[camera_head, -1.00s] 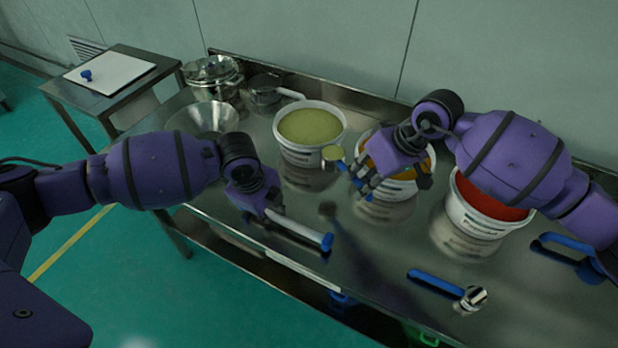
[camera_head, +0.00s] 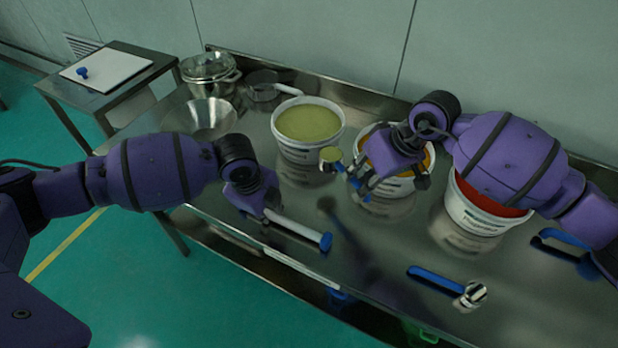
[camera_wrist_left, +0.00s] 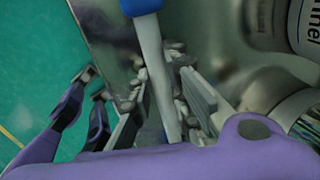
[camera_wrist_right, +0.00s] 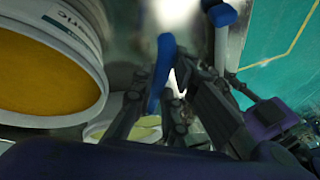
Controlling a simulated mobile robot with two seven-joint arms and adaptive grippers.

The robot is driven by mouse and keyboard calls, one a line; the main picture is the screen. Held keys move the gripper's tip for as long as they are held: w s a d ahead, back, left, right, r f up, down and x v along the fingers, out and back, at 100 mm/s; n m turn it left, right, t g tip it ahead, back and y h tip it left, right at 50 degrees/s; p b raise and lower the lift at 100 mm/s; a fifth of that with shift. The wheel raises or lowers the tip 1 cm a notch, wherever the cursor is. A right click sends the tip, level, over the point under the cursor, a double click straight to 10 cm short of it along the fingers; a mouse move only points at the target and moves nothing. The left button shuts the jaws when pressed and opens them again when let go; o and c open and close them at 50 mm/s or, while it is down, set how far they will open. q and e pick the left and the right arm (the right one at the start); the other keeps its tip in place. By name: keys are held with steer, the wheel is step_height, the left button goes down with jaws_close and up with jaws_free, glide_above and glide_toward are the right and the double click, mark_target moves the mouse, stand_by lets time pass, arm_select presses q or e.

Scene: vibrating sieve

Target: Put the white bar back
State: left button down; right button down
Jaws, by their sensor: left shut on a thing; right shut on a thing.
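The white bar (camera_head: 295,229) has a blue end cap and lies level just above the steel table near its front edge. My left gripper (camera_head: 268,212) is shut on its left end; the blue end points right. In the left wrist view the bar (camera_wrist_left: 154,70) runs between the fingers. My right gripper (camera_head: 372,183) is shut on the blue handle of a small scoop (camera_head: 331,154), above the table in front of the orange-filled bucket. The handle (camera_wrist_right: 160,73) also shows in the right wrist view. I cannot tell whether the bar touches the table.
Buckets with green (camera_head: 309,124), orange (camera_head: 398,184) and red (camera_head: 482,213) contents stand along the back. Another blue-handled scoop (camera_head: 437,281) lies at front right. A metal bowl (camera_head: 207,118) and a pot (camera_head: 211,72) stand at left. A side table (camera_head: 108,97) holds a white board.

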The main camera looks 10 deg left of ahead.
arm_select(q)
steer(key=shift+f, duration=0.1)
steer(key=c, duration=1.6)
jaws_free()
steer(key=o, duration=0.5)
steer(key=shift+w+d+p+v, duration=0.1)
steer(key=shift+w+p+v, duration=0.1)
steer(key=shift+p+v, duration=0.7)
steer(key=shift+w+d+p+v, duration=0.1)
steer(key=shift+w+p+v, duration=0.2)
steer(key=shift+v, duration=1.1)
steer(key=shift+w+d+p+v, duration=0.15)
steer(key=shift+p+v, duration=0.5)
steer(key=shift+v, duration=0.55)
steer(key=shift+a, duration=0.15)
arm_select(e)
step_height(320, 180, up, 11)
steer(key=w+t, duration=0.1)
steer(key=shift+w+t, duration=0.3)
steer(key=shift+w, duration=0.05)
